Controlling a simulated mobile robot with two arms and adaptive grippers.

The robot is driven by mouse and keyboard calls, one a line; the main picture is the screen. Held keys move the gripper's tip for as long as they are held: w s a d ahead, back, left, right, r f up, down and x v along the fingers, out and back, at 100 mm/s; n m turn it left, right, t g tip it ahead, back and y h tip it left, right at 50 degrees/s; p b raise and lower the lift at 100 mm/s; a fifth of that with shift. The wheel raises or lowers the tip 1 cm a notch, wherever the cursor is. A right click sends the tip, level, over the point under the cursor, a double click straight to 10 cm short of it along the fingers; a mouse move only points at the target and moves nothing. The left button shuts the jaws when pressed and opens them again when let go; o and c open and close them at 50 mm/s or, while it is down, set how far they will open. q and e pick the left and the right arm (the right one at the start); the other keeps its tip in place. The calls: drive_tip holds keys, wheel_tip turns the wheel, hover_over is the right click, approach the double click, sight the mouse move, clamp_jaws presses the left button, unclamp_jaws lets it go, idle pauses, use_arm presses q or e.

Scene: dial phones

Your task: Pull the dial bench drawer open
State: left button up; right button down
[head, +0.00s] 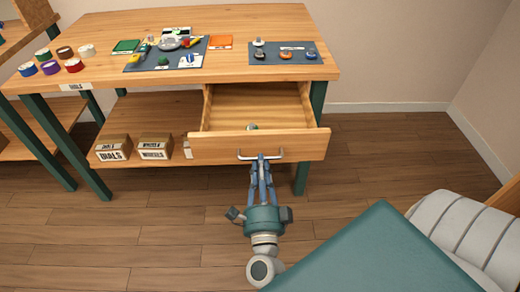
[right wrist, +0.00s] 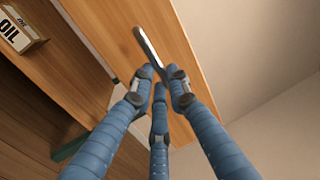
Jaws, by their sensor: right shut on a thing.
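The dial bench (head: 280,20) has its drawer (head: 225,147) standing well open toward me. A metal bar handle (head: 275,155) is on the drawer's front. My right gripper (head: 261,163) is at the handle, with its blue fingers shut on it. In the right wrist view the gripper (right wrist: 158,80) shows its fingers around one end of the handle (right wrist: 148,48). Inside the drawer a small roundish item (head: 252,126) sits behind the front panel, partly hidden. My left gripper is not in view.
The bench top holds mats (head: 290,58) with small parts and several coloured rolls (head: 50,67) at the left. Labelled boxes (head: 114,147) stand on the lower shelf left of the drawer. The floor (head: 380,150) right of the bench is clear.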

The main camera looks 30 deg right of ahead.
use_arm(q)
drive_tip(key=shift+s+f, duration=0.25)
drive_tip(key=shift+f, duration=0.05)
use_arm(e)
drive_tip(key=shift+r+v, duration=0.2)
drive_tip(key=shift+v, duration=0.85)
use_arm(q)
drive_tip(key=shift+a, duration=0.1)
use_arm(e)
drive_tip(key=c, duration=1.7)
unclamp_jaws()
drive_tip(key=shift+o, duration=0.2)
drive_tip(key=v, duration=1.2)
drive_tip(key=shift+a, duration=0.1)
